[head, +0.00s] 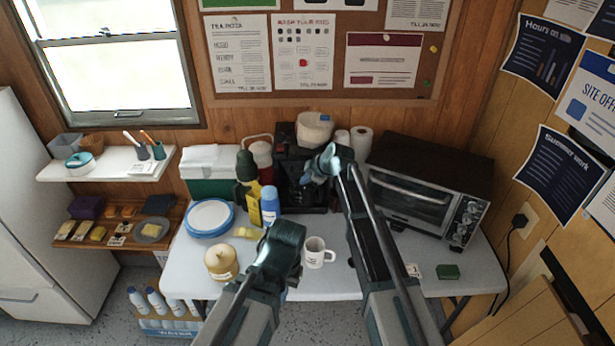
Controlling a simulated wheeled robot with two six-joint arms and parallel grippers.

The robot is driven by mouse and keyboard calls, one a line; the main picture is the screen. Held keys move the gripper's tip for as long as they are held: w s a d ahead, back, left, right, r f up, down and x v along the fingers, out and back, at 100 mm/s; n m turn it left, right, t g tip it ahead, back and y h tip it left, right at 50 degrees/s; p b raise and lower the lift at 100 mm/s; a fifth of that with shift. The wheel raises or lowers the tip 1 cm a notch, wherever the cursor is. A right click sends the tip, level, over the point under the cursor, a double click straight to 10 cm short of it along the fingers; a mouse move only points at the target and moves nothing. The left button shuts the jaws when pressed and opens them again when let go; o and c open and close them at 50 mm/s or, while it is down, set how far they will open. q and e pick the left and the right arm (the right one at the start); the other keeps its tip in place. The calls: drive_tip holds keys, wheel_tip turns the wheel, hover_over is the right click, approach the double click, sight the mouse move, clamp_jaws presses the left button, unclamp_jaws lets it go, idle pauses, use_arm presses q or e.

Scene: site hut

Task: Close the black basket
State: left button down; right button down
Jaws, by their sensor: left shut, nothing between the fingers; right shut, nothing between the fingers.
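The black coffee machine (289,140) stands at the back of the table, with a round cream-coloured piece on top. A black basket as a separate part is hard to make out; the dark middle of the machine is partly behind my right gripper, so I cannot tell whether it is open or closed. My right gripper (318,168) is shut and empty, in front of the machine's right side; I cannot tell whether it touches. My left gripper (286,238) is shut and empty, lower and nearer, over the table's front part, left of the white mug (316,254).
A toaster oven (408,199) stands right of the machine. Left of it are a blue bottle (270,203), a yellow box, a green bottle and a green-and-white cooler (209,173). Plates (209,218) and a cream jar (221,263) sit at left. The table's front right is mostly clear.

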drive_tip(key=s+f+p+v, duration=0.1)
drive_tip(key=p+v, duration=0.6)
drive_tip(key=v, duration=0.4)
drive_tip(key=shift+s+a+p, duration=0.2)
drive_tip(key=shift+s+p, duration=0.1)
drive_tip(key=shift+p, duration=0.05)
drive_tip(key=s+f+m+g+h+b, duration=0.1)
drive_tip(key=s+m, duration=0.3)
drive_tip(key=s, duration=0.6)
drive_tip(key=s+d+f+m+g+h+b, duration=0.1)
drive_tip(key=s+f+m+g+h, duration=0.2)
drive_tip(key=s, duration=0.8)
drive_tip(key=s+d+f+m+g+h+b, duration=0.1)
drive_tip(key=s+f+m+g+h, duration=0.1)
drive_tip(key=s+m, duration=0.4)
drive_tip(key=s+f, duration=0.1)
drive_tip(key=s, duration=0.3)
drive_tip(key=shift+s+d+f+g+h, duration=0.25)
drive_tip(key=shift+s+f+g+h, duration=0.05)
drive_tip(key=shift+s+f, duration=0.1)
